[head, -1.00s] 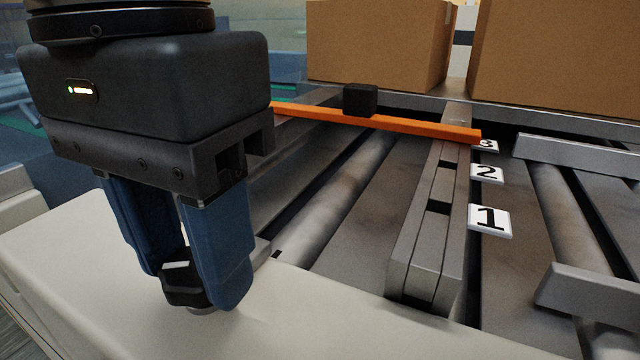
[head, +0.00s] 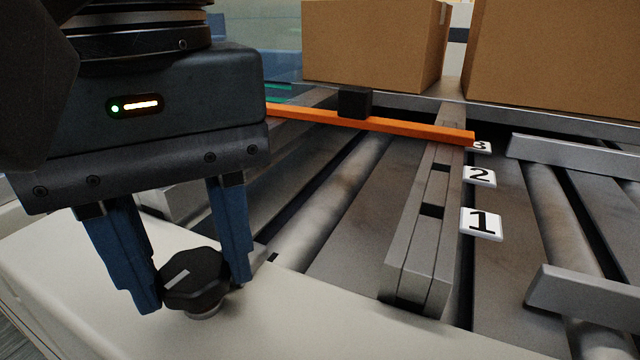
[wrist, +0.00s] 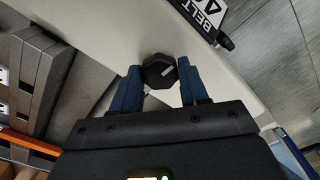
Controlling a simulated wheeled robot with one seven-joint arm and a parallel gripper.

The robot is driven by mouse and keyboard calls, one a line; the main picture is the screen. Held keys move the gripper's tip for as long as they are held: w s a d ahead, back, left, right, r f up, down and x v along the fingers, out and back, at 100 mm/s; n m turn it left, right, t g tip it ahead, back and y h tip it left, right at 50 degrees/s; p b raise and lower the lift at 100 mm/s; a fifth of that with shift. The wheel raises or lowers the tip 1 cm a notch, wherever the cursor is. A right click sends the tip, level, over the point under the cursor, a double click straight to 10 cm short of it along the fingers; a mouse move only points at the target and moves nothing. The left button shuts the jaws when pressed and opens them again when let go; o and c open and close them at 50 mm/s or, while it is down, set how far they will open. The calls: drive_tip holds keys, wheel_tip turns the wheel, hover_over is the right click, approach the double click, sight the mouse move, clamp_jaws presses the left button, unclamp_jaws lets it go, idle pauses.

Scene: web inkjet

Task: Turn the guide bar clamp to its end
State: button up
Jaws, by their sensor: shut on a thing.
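The guide bar clamp is a black faceted knob (head: 194,279) with a white mark on top, on a short light stem at the pale near ledge. My gripper (head: 195,291) points down with its two blue fingers on opposite sides of the knob, shut on it. In the wrist view the knob (wrist: 160,71) sits between the fingertips (wrist: 160,78). The orange guide bar (head: 400,125) lies across the rollers, with a black block (head: 355,103) on it. Its right end is beside the number 3 plate (head: 480,147).
A grey slotted rail (head: 415,235) runs away from the ledge, with plates 2 (head: 479,176) and 1 (head: 481,223) beside it. Cardboard boxes (head: 370,45) stand behind the rollers. A belt sign (wrist: 205,15) is on the ledge's front side in the wrist view.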

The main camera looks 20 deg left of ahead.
sight(193, 274)
drive_tip(key=shift+n, duration=0.6)
drive_tip(key=o, duration=1.1)
drive_tip(key=shift+c, duration=0.2)
wheel_tip(193, 274, up, 8)
drive_tip(key=shift+f+p, duration=0.1)
drive_tip(key=shift+p, duration=0.85)
